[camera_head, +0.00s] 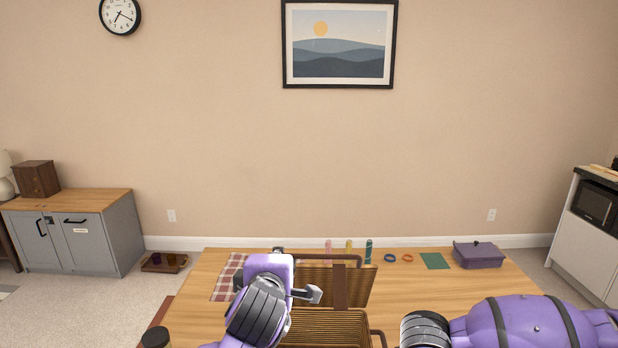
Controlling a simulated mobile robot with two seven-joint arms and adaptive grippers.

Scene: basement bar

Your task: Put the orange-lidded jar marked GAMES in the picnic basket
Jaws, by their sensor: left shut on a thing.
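The picnic basket (326,327) is a brown wicker box at the front middle of the table, cut by the bottom edge. Its lid (357,286) stands raised at the back, crossed by a dark strap. My left gripper (296,284) is over the left side of the basket, in front of the lid's left part. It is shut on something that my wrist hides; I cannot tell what. No orange-lidded jar shows. My right arm (530,322) comes in at lower right, and its gripper is not in view.
The wooden table (400,305) also bears a checked cloth (228,279), pink, yellow and teal upright items, two small rings (407,258), a green square (434,261) and a purple box (478,255). A dark-topped object (155,338) shows at lower left. Bare tabletop lies right of the lid.

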